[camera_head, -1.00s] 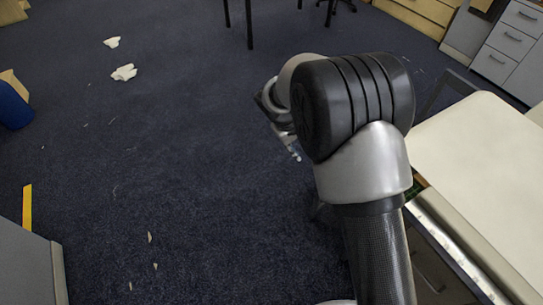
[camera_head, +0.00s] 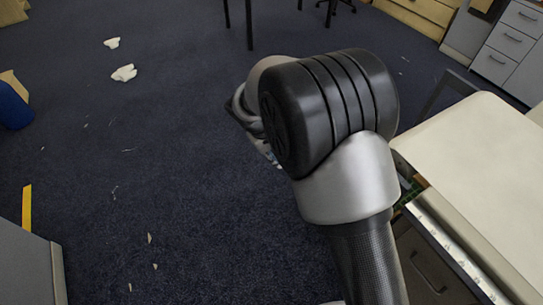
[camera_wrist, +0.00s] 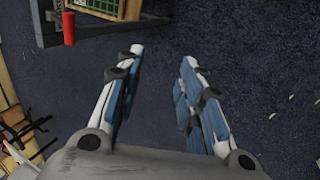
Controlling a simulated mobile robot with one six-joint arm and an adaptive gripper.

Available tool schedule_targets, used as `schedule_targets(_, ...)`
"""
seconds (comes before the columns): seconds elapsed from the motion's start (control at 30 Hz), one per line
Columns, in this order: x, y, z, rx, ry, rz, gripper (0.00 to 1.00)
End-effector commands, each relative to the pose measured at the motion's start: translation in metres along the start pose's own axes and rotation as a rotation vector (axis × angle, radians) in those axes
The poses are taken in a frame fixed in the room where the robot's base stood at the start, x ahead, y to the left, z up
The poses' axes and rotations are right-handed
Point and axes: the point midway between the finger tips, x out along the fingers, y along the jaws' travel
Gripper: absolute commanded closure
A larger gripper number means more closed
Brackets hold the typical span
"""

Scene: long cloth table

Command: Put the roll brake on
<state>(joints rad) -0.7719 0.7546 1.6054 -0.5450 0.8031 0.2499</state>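My gripper (camera_wrist: 162,60) is open and empty in the wrist view, its two blue-padded fingers apart over dark carpet. In the head view it is mostly hidden behind my arm's large black joint. A small upright red cylinder (camera_wrist: 68,28) stands at the upper left of the wrist view, on or beside a dark frame, apart from and beyond the left finger. I cannot tell whether it is the roll brake. The cream-topped long table (camera_head: 485,150) is at the right of the head view. No part there can be clearly identified as the brake.
A green gridded panel (camera_wrist: 92,6) lies beside the red cylinder. A pale ruled strip (camera_head: 455,250) runs along the table's near edge. Open dark carpet (camera_head: 150,190) lies left of my arm, with white scraps (camera_head: 124,73). A grey cabinet (camera_head: 28,265) stands at lower left.

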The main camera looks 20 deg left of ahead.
Motion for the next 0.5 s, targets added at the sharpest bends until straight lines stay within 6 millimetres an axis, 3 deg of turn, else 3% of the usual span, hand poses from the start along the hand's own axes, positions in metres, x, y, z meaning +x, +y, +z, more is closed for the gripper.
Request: schedule_targets(0.5,-0.017,-0.028,0.000,-0.001,0.000,0.000,0.65)
